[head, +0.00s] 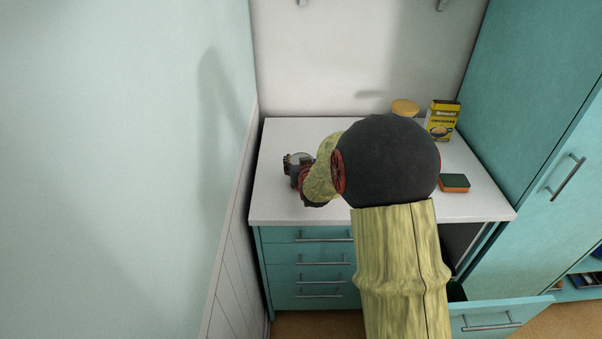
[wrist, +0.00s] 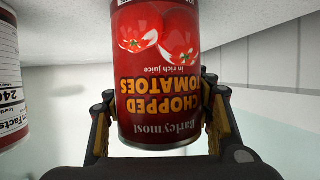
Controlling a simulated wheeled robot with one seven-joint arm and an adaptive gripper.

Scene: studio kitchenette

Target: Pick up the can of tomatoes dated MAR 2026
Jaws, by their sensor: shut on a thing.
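A red can of chopped tomatoes (wrist: 158,75) fills the middle of the wrist view, its label upside down in the picture. My gripper (wrist: 160,118) is shut on it, with one finger against each side. In the head view my gripper (head: 298,172) is at the left of the white counter, and my arm hides most of the can there. No date shows on the side of the can facing the wrist camera. A second can (wrist: 12,85), with a nutrition panel, stands apart at the left edge of the wrist view.
On the counter (head: 290,210) a yellow box (head: 442,120) and a round wooden-topped thing (head: 404,107) stand at the back right. A green and orange sponge (head: 454,183) lies at the right. A wall borders the left side. A drawer (head: 490,318) stands open at lower right.

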